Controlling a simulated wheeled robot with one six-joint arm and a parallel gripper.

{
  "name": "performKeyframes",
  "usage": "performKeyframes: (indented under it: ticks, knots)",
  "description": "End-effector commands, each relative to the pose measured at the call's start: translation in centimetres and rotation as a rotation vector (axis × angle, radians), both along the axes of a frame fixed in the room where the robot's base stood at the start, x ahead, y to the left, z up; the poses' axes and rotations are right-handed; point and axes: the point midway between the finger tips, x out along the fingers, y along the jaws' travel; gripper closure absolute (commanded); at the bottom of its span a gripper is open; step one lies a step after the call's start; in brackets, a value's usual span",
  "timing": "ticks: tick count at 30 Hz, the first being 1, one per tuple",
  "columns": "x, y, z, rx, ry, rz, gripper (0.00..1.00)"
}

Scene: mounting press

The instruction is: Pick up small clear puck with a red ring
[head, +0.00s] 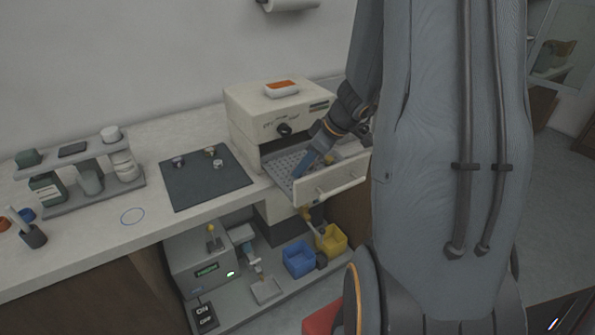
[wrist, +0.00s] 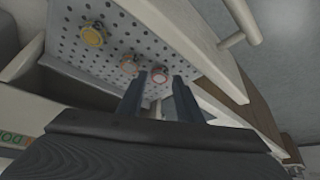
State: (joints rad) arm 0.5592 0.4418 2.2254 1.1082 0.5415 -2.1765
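The small clear puck with a reddish-pink ring (wrist: 159,75) lies on the perforated tray of the open drawer in the wrist view. In the picture it sits between the tips of my gripper (wrist: 158,82), slightly beyond them. The fingers are apart and nothing is held; I cannot tell whether they touch the puck. An orange-ringed puck (wrist: 128,64) lies close to its left, and a yellow-ringed puck (wrist: 91,34) is farther left.
The drawer (head: 330,187) is pulled out of the beige press (head: 270,115), with walls around the tray. Several small pieces lie on a dark mat (head: 190,190) to the left. A blue bin (head: 298,258) and a yellow bin (head: 331,240) stand on the lower shelf.

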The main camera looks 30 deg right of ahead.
Motion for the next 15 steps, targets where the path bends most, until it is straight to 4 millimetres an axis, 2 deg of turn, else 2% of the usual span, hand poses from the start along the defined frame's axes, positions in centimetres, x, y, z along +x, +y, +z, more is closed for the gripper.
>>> performKeyframes:
  ticks: [4, 13, 15]
  knots:
    - [0.5, 0.4, -1.2, 0.001, 0.002, 0.0, 0.68]
    - [0.7, 0.4, -1.5, -0.001, 0.0, -0.003, 0.68]
    - [0.7, 0.4, -1.5, -0.001, 0.0, -0.003, 0.78]
